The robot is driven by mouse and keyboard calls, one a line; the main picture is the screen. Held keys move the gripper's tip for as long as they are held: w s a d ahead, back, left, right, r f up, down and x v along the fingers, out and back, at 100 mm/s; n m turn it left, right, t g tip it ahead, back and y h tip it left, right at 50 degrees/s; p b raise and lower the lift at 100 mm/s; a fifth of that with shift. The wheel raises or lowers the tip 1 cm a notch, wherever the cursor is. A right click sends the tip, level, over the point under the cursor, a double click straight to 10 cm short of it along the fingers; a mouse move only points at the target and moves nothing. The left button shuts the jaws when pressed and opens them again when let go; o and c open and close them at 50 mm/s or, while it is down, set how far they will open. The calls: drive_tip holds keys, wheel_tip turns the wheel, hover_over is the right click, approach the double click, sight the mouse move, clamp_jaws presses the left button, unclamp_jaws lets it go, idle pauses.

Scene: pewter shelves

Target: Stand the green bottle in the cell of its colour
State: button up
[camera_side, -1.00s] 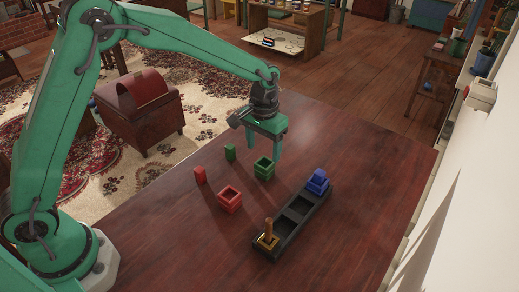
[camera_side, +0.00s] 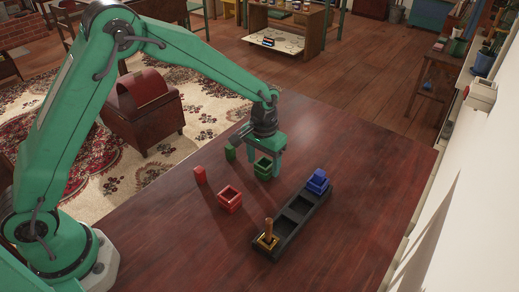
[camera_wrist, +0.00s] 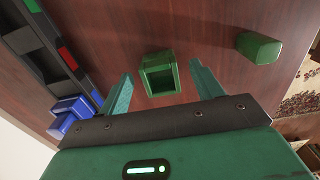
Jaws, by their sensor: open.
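A solid green upright piece (camera_side: 230,152), which looks like the green bottle, stands on the table; the wrist view shows it at right (camera_wrist: 259,47). An open-topped square green box (camera_side: 264,173) stands beside it, and the wrist view shows it (camera_wrist: 158,76) between my fingers. My gripper (camera_wrist: 161,72) is open, pointing down, with a finger on each side of this box; I cannot tell whether they touch it. The black rack (camera_side: 278,249) has several cells in a row. Its wall carries a red mark (camera_wrist: 68,58) and a green mark (camera_wrist: 32,5).
A gold piece (camera_side: 268,236) stands in the rack's near end and a blue piece (camera_side: 318,180) in its far end; the middle cells look empty. A red block (camera_side: 200,175) and an open red box (camera_side: 230,200) stand left of the rack. The table's right side is clear.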

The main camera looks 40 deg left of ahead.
drive_tip(key=c, duration=1.2)
drive_tip(key=shift+o, duration=0.2)
drive_tip(key=shift+r, duration=0.75)
drive_tip(key=r, duration=0.3)
drive_tip(key=shift+s+d+r, duration=0.1)
drive_tip(key=shift+s+d, duration=0.15)
drive_tip(key=shift+d, duration=0.05)
drive_tip(key=s+d+r, duration=0.6)
drive_tip(key=s+d, duration=0.1)
drive_tip(key=s, duration=0.1)
drive_tip(key=shift+d+r, duration=0.2)
drive_tip(key=shift+d, duration=0.05)
